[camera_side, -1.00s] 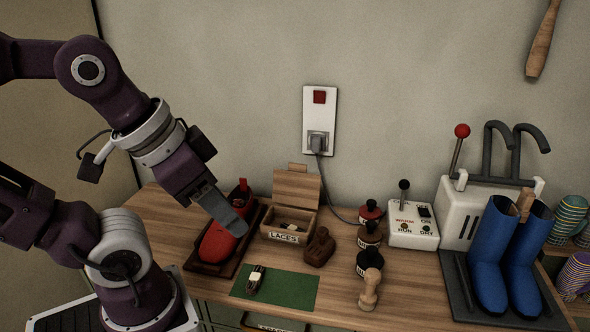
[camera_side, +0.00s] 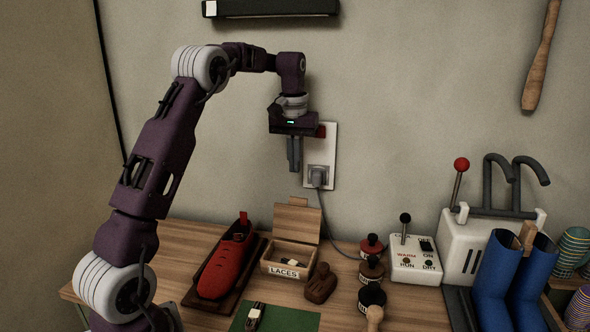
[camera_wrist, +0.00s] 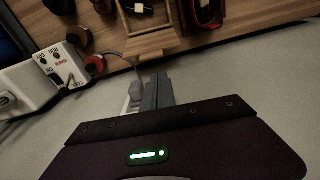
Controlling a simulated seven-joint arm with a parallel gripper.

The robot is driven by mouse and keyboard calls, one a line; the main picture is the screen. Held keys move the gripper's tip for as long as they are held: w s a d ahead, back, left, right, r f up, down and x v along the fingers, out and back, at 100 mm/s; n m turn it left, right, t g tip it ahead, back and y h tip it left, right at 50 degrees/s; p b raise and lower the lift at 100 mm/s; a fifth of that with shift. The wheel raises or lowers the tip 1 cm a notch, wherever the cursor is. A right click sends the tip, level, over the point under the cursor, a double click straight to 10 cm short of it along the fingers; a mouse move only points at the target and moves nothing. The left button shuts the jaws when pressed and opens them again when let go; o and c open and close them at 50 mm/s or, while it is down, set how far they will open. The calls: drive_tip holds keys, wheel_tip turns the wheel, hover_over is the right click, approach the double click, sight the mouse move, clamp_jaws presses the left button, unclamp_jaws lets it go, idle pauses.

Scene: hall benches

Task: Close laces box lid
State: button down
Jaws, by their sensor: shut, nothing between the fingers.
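The wooden laces box (camera_side: 287,262) stands on the bench with a white LACES label on its front. Its lid (camera_side: 297,221) is open, tilted up at the back edge. Something small, dark and pale lies inside. My gripper (camera_side: 294,170) is shut and empty, pointing down in the air above and behind the box, in front of the wall. In the wrist view the gripper fingers (camera_wrist: 157,78) are together, and the raised lid (camera_wrist: 150,46) and box (camera_wrist: 138,18) show beyond them.
A wall socket (camera_side: 319,176) with a plugged cord is behind. A white switch box (camera_side: 415,262) and blue boots (camera_side: 507,282) stand farther right.

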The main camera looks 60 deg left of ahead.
sight(293, 205)
drive_tip(key=f, duration=0.7)
drive_tip(key=shift+w+a+f, duration=0.15)
drive_tip(key=shift+w+f, duration=0.1)
drive_tip(key=shift+f, duration=0.05)
drive_tip(key=shift+s+d+r+t+y, duration=0.3)
drive_tip(key=shift+s+d+t, duration=0.1)
drive_tip(key=shift+s+d, duration=0.15)
drive_tip(key=shift+s+d+r+t+y, duration=0.2)
drive_tip(key=shift+s+d+t+y, duration=0.55)
drive_tip(key=shift+s+d, duration=0.3)
drive_tip(key=shift+t+y, duration=0.35)
drive_tip(key=shift+t, duration=0.2)
drive_tip(key=shift+s+d+f, duration=1.55)
drive_tip(key=shift+s+f, duration=0.05)
drive_tip(key=shift+s, duration=0.25)
drive_tip(key=shift+s+d+f, duration=1.55)
drive_tip(key=shift+s+f, duration=0.1)
drive_tip(key=shift+s, duration=0.15)
drive_tip(key=shift+s+d+f, duration=1.55)
drive_tip(key=shift+s+f, duration=0.05)
drive_tip(key=shift+s, duration=0.25)
